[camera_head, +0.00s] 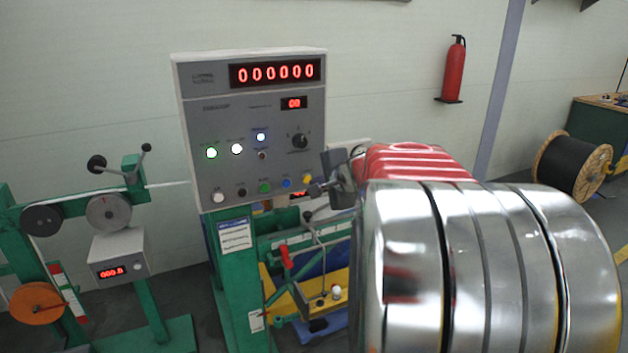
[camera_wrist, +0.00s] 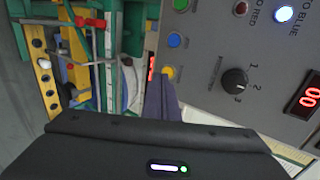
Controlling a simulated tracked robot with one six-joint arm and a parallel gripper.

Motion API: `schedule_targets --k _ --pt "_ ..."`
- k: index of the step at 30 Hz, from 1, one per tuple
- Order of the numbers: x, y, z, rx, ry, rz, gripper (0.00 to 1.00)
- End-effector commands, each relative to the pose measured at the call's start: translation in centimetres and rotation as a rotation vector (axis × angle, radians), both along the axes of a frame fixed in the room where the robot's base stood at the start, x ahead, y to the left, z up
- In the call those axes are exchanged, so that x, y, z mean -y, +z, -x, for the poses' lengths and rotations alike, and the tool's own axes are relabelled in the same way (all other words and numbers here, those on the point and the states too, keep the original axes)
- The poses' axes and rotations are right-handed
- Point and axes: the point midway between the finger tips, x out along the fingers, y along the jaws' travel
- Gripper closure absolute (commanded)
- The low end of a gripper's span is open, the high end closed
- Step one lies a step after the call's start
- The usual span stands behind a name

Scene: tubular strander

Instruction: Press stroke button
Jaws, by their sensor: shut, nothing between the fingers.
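The grey control box (camera_head: 250,125) stands on a green post. Its lower row has a white button (camera_head: 218,197), a black button (camera_head: 242,192), a green button (camera_head: 265,187), a blue button (camera_head: 286,183) and a yellow button (camera_head: 307,179). I cannot read which label says stroke. The wrist view shows the blue button (camera_wrist: 174,40) and the yellow button (camera_wrist: 168,72). My gripper (camera_head: 317,188) is shut and empty, close to the panel's lower right corner. In the wrist view its fingertips (camera_wrist: 161,78) overlap the yellow button's edge; I cannot tell whether they touch it.
A selector knob (camera_head: 300,141) and lit white and blue lamps sit above the row. Red digits read 000000 on the display (camera_head: 275,71). Green machinery with a yellow bar (camera_head: 285,300) lies below. A red fire extinguisher (camera_head: 454,70) and a cable reel (camera_head: 572,165) are at right.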

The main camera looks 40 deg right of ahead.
Motion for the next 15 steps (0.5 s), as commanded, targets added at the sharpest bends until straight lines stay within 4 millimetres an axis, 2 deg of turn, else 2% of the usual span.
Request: schedule_targets --k 1,15 --pt "0.0 0.7 0.7 0.004 -0.003 0.003 1.0" --pt "-1.7 3.8 6.1 0.001 -0.001 0.003 1.0"
